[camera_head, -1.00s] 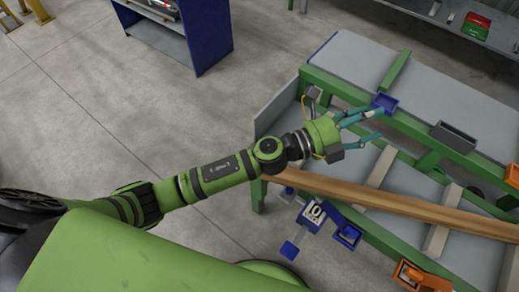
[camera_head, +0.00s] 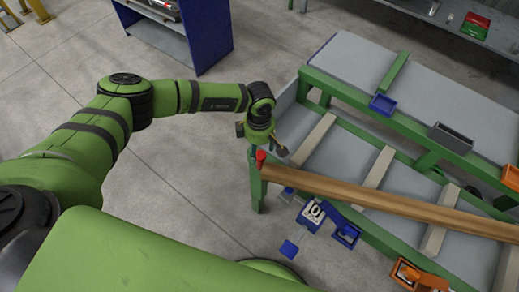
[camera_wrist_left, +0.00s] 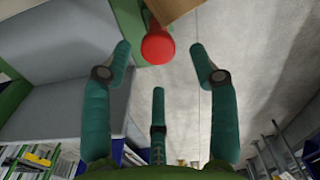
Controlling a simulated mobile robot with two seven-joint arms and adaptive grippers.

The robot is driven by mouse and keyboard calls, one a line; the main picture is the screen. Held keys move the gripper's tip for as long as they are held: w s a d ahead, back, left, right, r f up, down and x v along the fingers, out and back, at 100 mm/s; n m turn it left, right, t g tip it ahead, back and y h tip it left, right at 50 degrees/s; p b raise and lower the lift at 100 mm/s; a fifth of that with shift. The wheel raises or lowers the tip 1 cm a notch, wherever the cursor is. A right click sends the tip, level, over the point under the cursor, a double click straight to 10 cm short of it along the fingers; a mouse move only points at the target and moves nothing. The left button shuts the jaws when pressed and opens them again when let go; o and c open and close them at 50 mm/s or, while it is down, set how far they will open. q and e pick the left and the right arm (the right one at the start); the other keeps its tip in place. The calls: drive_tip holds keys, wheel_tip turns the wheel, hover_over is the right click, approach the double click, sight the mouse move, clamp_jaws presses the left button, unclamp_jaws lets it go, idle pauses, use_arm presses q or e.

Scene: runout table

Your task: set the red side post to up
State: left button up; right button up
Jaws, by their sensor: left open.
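The red side post (camera_head: 261,158) shows as a small red piece at the left end of the wooden beam, at the green frame's corner. In the left wrist view, the red post (camera_wrist_left: 158,46) has a rounded red end near the top middle, next to green metal and wood. My left gripper (camera_head: 267,153) is close to the post and points down. In the left wrist view its teal fingers (camera_wrist_left: 160,62) are spread, with the red end between and beyond the tips, apparently not gripped. Whether the post is up or down is unclear. My right gripper is not in view.
The wooden beam (camera_head: 370,198) runs along the green-framed table (camera_head: 432,142). A blue tray (camera_head: 383,104) and grey box (camera_head: 453,137) are on the far rail.

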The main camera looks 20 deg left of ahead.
use_arm(q)
drive_tip(key=shift+f, duration=1.35)
clamp_jaws()
